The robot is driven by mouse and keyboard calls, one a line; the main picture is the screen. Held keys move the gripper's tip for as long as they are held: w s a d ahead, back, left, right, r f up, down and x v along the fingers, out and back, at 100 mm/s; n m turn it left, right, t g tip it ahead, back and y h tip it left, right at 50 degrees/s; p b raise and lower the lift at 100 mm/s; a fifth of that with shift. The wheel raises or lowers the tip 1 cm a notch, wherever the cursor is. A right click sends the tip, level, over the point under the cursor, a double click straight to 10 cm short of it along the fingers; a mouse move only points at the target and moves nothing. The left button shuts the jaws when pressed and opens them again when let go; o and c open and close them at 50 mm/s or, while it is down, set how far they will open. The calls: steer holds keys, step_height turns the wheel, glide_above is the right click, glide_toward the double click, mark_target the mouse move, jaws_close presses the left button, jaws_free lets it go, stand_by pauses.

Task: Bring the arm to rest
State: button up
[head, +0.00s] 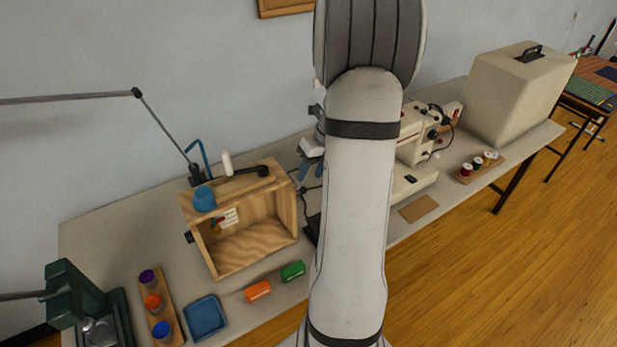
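My arm fills the middle of the head view, with its pale grey link (357,215) upright and a ribbed joint at the top. My gripper (311,171) shows in part just left of that link, above the table near the wooden box. Its two blue fingers point down and look apart, with nothing seen between them. The rest of the gripper and wrist is hidden behind the link.
Floor (500,270) is clear at right.

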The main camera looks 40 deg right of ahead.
steer(key=shift+a, duration=0.1)
stand_by(0.4)
steer(key=s+a+r+n+h+b, duration=0.1)
steer(key=s+a+r+n+b, duration=0.15)
steer(key=a+n, duration=0.5)
steer(key=s+a+r+n+h+b, duration=0.1)
steer(key=a+r+n, duration=0.2)
steer(key=a+n, duration=0.45)
steer(key=s+a+n+b, duration=0.1)
steer(key=s+a+n, duration=0.3)
steer(key=n, duration=0.7)
steer(key=s+a+r+n+t+h+b, duration=0.1)
steer(key=s+a+n+b, duration=0.1)
steer(key=s+a+n, duration=0.2)
steer(key=s+n, duration=0.3)
steer(key=n, duration=0.4)
steer(key=shift+s+a+r, duration=0.2)
